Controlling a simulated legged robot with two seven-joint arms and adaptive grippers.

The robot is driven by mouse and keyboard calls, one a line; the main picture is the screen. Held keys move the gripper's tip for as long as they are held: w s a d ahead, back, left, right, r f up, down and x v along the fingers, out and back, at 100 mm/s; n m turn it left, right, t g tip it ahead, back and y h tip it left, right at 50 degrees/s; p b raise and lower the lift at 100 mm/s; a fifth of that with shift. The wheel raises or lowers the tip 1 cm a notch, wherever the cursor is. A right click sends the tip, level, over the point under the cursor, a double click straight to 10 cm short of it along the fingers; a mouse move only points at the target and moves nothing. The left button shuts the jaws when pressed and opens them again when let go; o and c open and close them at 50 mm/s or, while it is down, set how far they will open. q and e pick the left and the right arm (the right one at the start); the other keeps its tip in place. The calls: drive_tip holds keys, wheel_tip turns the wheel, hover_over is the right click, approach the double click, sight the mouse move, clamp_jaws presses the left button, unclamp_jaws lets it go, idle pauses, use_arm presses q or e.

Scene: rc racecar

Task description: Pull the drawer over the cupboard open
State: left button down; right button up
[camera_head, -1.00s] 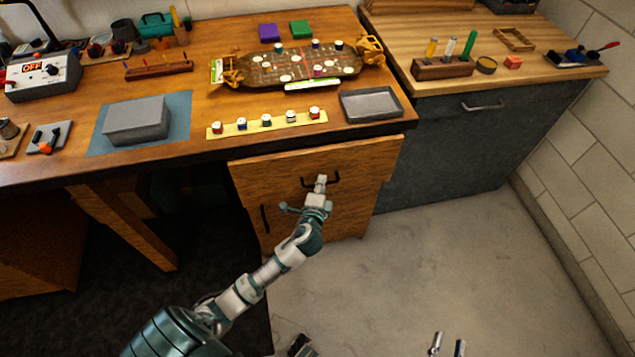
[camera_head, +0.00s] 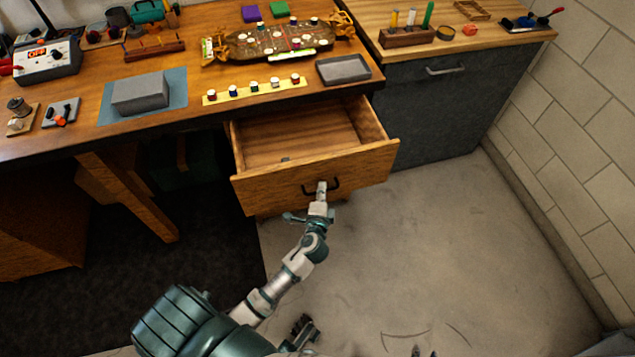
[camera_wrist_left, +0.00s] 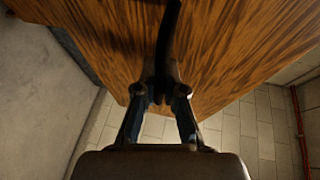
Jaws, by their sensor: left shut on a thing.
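The wooden drawer (camera_head: 315,178) under the desk top stands well out, and its empty-looking inside shows from above. A small dark spot shows on its floor. My left gripper (camera_head: 321,189) is shut on the dark bar handle (camera_head: 335,184) at the drawer front. In the left wrist view, the handle (camera_wrist_left: 168,45) runs between the fingers of the left gripper (camera_wrist_left: 166,92), close to the wood. My right gripper (camera_head: 424,352) shows only as two fingertips, apart, at the bottom edge.
The wooden desk top (camera_head: 200,110) holds a model vehicle (camera_head: 275,42), a grey block (camera_head: 140,92) and a grey tray (camera_head: 343,70). A grey cabinet (camera_head: 430,110) stands to the right of the drawer. The concrete floor (camera_head: 440,240) in front is clear.

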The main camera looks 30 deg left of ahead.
use_arm(q)
drive_tip(key=shift+s+d+f, duration=0.1)
drive_tip(key=shift+s+d, duration=0.2)
drive_tip(key=shift+d, duration=0.3)
use_arm(e)
drive_tip(key=shift+s+d+f, duration=0.15)
drive_tip(key=shift+s+d, duration=0.1)
drive_tip(key=shift+d, duration=0.2)
use_arm(q)
drive_tip(key=c, duration=1.3)
unclamp_jaws()
drive_tip(key=shift+w+a+f, duration=0.1)
drive_tip(key=shift+w+a, duration=0.05)
drive_tip(key=shift+a, duration=0.15)
drive_tip(key=shift+o, duration=0.2)
use_arm(e)
drive_tip(key=shift+w+a, duration=0.15)
drive_tip(key=shift+a, duration=0.1)
use_arm(q)
drive_tip(key=shift+d, duration=0.1)
use_arm(e)
drive_tip(key=shift+d, duration=0.1)
use_arm(q)
drive_tip(key=v, duration=1.2)
